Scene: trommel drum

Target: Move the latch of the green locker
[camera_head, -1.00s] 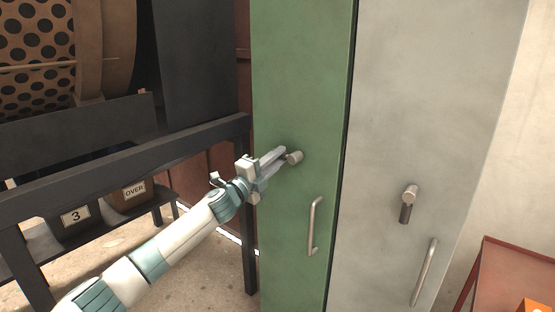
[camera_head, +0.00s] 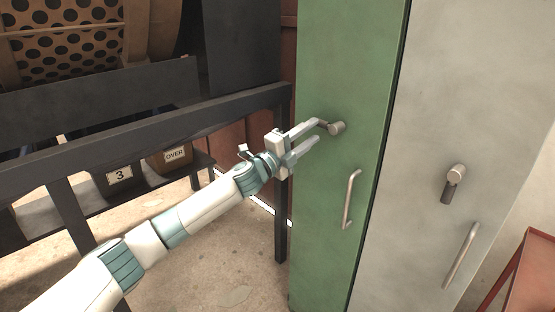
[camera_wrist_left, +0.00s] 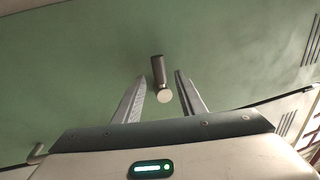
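The green locker (camera_head: 350,60) stands in the middle of the head view, its door facing me. Its latch (camera_head: 336,128) is a round metal knob with a short dark lever that points left, roughly level. My left gripper (camera_head: 317,132) is open in front of the door, its fingertips apart at the lever. In the left wrist view the latch (camera_wrist_left: 164,95) shows between the two spread fingers (camera_wrist_left: 160,78); contact cannot be told. A vertical bar handle (camera_head: 350,200) sits below the latch. My right gripper is not in view.
A grey locker (camera_head: 470,90) adjoins on the right, with its own latch (camera_head: 453,185) hanging down and a handle (camera_head: 461,255). A dark metal frame (camera_head: 150,137) stands left, close to my arm. A red stand (camera_head: 518,275) is at lower right.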

